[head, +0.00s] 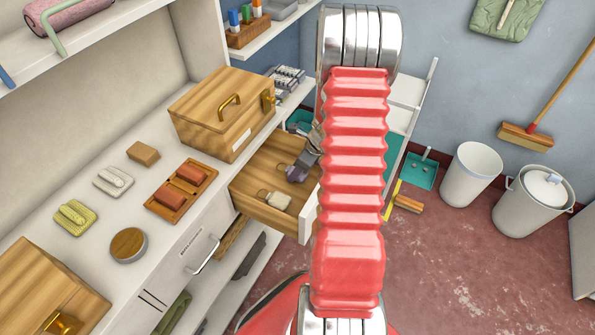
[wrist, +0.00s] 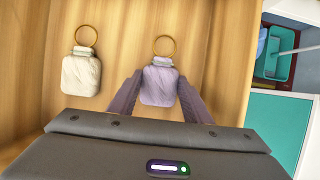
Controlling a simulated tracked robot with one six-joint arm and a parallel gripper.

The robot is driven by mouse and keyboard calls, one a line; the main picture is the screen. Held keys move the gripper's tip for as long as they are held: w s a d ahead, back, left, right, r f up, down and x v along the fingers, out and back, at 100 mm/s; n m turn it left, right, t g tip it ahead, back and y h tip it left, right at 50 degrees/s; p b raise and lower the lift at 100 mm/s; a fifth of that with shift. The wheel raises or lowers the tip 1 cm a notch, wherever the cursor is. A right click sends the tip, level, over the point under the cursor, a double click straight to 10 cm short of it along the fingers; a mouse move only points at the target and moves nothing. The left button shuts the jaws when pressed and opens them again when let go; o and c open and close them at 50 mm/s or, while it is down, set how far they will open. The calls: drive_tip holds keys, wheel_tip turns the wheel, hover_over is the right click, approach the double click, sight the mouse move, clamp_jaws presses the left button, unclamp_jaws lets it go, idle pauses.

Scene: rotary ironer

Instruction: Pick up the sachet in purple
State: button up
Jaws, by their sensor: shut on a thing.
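The purple sachet (wrist: 159,85) lies in the open wooden drawer, with a brass ring at its top. My gripper (wrist: 157,88) has one finger on each side of the sachet and is shut on it. In the head view my gripper (head: 297,172) reaches down into the drawer (head: 246,184), and the sachet is mostly hidden there. A cream sachet (wrist: 82,78) with its own brass ring lies to the left in the wrist view. It also shows in the head view (head: 277,201), nearer the drawer front.
A wooden box (head: 222,112) with brass fittings stands on the counter above the drawer. A wooden tray (head: 181,190) with reddish blocks, a round wooden lid (head: 129,245) and brushes share the counter. The drawer walls bound my gripper; a teal bin (wrist: 278,66) shows beyond.

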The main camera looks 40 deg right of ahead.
wheel_tip(320, 180, up, 10)
idle(0.6)
idle(1.6)
